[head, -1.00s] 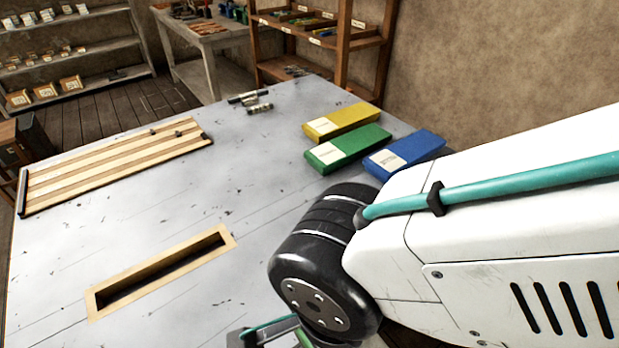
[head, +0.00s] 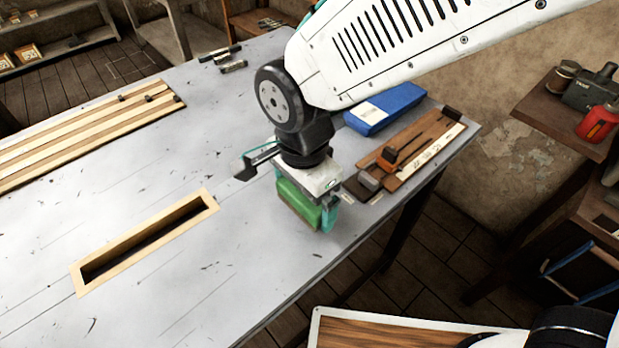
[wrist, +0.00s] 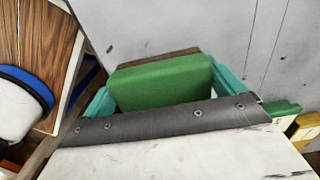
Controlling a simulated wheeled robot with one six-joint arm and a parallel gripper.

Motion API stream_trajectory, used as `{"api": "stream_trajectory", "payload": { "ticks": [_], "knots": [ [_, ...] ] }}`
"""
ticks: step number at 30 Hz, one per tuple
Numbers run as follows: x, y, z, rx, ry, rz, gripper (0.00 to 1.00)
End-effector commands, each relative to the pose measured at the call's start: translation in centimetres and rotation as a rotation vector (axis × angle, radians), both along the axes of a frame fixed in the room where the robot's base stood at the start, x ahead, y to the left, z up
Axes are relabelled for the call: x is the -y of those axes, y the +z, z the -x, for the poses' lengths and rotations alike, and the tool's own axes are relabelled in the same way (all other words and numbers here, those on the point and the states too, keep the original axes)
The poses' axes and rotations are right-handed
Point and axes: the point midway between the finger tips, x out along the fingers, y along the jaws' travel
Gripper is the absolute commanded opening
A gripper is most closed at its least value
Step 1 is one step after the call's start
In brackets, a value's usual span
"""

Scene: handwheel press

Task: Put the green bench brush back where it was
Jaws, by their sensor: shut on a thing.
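The green bench brush (head: 299,206) is a green block in my gripper (head: 306,203), over the right front part of the grey table (head: 235,275). In the wrist view the brush (wrist: 160,82) sits between the two teal fingers of my gripper (wrist: 165,90), with a brown strip along its far side. My gripper is shut on it and points down. The brush is close to the tabletop; I cannot tell whether it touches. My arm reaches in from the upper right.
A wood-framed slot (head: 207,205) is in the table left of the brush. A slatted board (head: 90,130) lies at far left. A blue box (head: 385,108) and a wooden tool board (head: 425,150) lie to the right. Green (wrist: 285,107) and yellow (wrist: 308,127) boxes show in the wrist view.

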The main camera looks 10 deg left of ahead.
Motion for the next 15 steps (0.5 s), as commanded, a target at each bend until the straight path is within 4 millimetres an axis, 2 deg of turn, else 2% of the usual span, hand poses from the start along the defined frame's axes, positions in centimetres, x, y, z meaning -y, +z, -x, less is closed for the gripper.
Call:
{"api": "stream_trajectory", "payload": {
  "ticks": [7, 15],
  "knots": [
    [0.1, -3.1, 0.0, -0.002, -0.001, 0.002, 0.73],
    [0.1, -3.3, 0.0, -0.001, -0.001, 0.001, 0.73]
  ]
}}
